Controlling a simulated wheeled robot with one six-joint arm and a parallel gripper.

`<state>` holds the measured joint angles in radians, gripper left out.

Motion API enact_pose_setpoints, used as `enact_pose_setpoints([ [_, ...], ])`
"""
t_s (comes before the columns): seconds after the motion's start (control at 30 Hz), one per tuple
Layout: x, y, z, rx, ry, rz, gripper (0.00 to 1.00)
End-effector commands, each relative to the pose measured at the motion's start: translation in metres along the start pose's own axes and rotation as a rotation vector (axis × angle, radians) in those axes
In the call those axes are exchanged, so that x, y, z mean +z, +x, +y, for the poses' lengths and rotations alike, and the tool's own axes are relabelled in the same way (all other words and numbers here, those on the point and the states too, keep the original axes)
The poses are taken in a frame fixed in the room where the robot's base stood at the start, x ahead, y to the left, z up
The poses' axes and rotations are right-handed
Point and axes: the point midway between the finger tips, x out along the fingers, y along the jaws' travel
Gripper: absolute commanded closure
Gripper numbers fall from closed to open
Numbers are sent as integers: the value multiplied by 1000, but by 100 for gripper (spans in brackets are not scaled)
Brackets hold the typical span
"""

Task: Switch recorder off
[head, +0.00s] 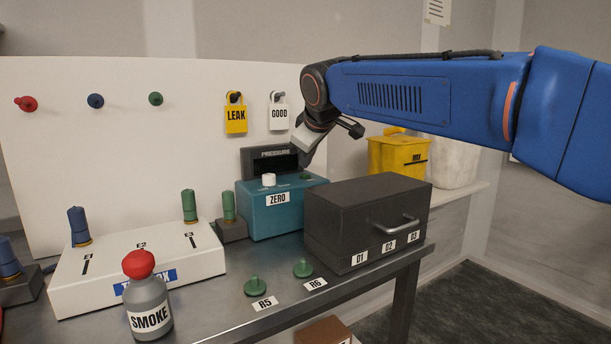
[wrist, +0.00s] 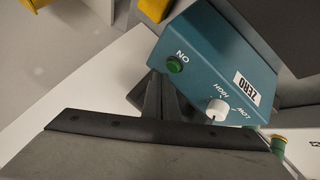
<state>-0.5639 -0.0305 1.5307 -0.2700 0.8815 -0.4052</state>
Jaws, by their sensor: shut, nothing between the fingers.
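A teal box (head: 270,212) labelled ZERO stands at the back of the bench. No label naming a recorder can be read. On its top are a white knob (head: 268,180) and a green button (head: 306,177). The wrist view shows this green button (wrist: 175,64) beside the word ON, and the white knob (wrist: 217,109) by LOW and HIGH. A dark PRESSURE display (head: 270,161) stands behind the box. My gripper (head: 306,162) is shut and empty, just above the box's right rear part. In the wrist view its dark fingers (wrist: 164,96) appear close to the button; contact cannot be told.
A dark drawer box (head: 365,222) stands right of the teal box.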

Motion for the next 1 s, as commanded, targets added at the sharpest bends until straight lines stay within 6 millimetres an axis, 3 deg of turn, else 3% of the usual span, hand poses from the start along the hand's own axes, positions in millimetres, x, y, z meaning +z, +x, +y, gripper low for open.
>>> enact_pose_setpoints([
  [0.6, -24, -32, 24, 1, 0, 2, 100],
  [1.0, -25, -34, 25, 0, 0, 0, 100],
])
